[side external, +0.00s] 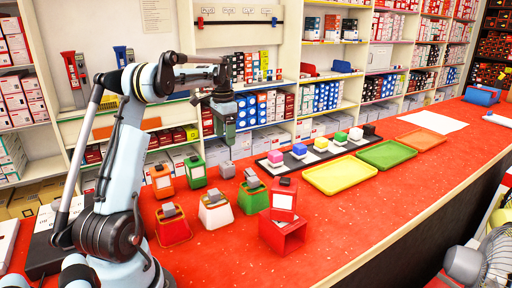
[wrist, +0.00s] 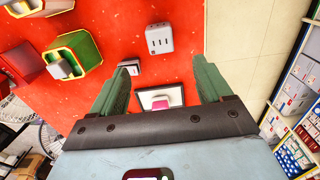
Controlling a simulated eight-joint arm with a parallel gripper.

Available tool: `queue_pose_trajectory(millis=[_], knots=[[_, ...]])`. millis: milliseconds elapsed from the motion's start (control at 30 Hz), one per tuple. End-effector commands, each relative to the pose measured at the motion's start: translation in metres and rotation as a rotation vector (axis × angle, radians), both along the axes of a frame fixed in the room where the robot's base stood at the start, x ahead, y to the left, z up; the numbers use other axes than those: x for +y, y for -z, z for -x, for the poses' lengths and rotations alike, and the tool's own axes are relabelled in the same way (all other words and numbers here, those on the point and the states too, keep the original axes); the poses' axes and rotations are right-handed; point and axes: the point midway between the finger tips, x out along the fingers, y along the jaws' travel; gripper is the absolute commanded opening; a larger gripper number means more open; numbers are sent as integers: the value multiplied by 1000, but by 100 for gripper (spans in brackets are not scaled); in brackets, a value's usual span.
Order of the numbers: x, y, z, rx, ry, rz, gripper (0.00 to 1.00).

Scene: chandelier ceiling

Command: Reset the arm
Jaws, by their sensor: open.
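My gripper (side external: 228,140) hangs over the red counter (side external: 330,222), pointing down, above a small grey block (side external: 228,169). In the wrist view its two green fingers (wrist: 162,86) are spread apart with nothing held between them. A grey block with dark slots (wrist: 159,39) lies beyond the fingertips. A pink block (wrist: 160,103) on a white square shows between the fingers, lower down and apart from them.
Several coloured bins, including a green one (side external: 252,196) and a red one (side external: 173,227), crowd the counter near my arm. A row of coloured blocks sits on a dark strip (side external: 372,139). Yellow (side external: 341,189), green (side external: 386,154) and orange (side external: 420,140) trays lie right. Stocked shelves stand behind.

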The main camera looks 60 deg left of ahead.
Motion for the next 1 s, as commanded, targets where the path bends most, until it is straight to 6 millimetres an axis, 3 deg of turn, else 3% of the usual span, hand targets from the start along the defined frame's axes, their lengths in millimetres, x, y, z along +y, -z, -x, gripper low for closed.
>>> queue_pose_trajectory(millis=[267, 900, 1000], knots=[[0, 15, 0, 0, 0, 0, 78], [0, 122, 0, 0, 0, 0, 78], [0, 114, 0, 0, 0, 0, 78]])
